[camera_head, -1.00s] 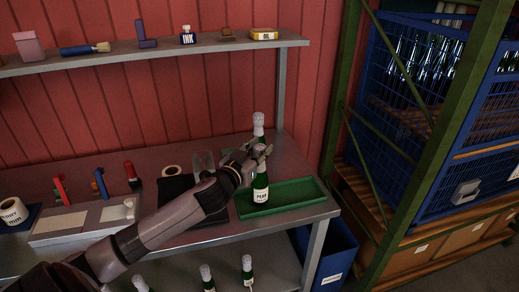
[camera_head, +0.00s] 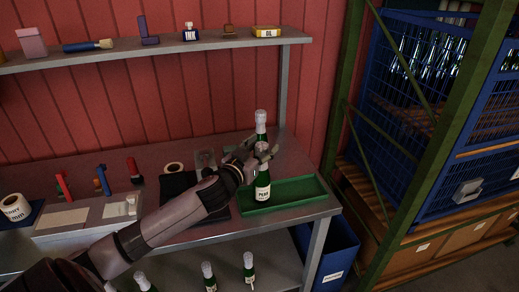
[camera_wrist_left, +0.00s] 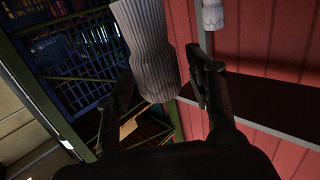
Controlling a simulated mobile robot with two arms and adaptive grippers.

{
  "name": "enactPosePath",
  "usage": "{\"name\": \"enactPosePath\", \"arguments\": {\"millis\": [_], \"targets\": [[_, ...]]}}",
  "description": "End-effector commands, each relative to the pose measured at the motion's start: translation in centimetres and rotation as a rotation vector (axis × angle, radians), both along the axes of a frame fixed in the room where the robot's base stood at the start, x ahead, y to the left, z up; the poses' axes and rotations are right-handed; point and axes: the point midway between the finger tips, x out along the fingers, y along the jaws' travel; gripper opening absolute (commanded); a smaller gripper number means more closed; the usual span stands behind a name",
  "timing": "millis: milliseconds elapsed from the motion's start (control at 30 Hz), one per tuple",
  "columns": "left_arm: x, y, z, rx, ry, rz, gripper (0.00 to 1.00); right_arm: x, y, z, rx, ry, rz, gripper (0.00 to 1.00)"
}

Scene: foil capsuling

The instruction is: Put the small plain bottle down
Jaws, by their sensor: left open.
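A green bottle with a white neck and a pale label (camera_head: 262,188) stands upright in the green tray (camera_head: 315,193) at the right end of the bench. My left gripper (camera_head: 263,148) is open, with its fingers spread around the upper neck of this bottle. In the left wrist view, the ribbed white neck (camera_wrist_left: 148,45) is large between the open fingers (camera_wrist_left: 160,72). A second white-topped bottle (camera_head: 260,120) stands just behind, and its white top also shows in the left wrist view (camera_wrist_left: 212,14). My right gripper is not in view.
A dark pad and a tape roll (camera_head: 174,168) lie left of the tray. Several bottles stand on the lower shelf (camera_head: 249,268). The upper shelf (camera_head: 100,58) holds an ink bottle and small items. A blue bin (camera_head: 335,255) and a green rack are on the right.

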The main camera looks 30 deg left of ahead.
Motion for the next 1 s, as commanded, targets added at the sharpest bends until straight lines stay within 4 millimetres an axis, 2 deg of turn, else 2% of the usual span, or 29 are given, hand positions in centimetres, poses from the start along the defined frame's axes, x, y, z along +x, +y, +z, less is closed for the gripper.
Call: {"name": "enactPosePath", "arguments": {"millis": [67, 167, 500, 700, 1000], "targets": [[0.0, 0.0, 0.6, 0.002, -0.001, 0.0, 0.49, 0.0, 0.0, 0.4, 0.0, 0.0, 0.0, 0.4], [-1.0, -0.1, 0.1, 0.0, 0.002, -0.001, 0.49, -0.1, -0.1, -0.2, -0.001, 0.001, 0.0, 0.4], [-7.1, -0.7, 0.2, -0.001, 0.003, -0.002, 0.49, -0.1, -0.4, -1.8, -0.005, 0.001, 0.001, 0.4], [-10.1, -0.9, 0.5, -0.001, 0.002, -0.001, 0.49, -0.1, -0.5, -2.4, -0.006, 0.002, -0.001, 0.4], [-11.9, -1.0, 0.9, 0.0, 0.0, -0.001, 0.49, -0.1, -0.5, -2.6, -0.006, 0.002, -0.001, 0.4]]}}
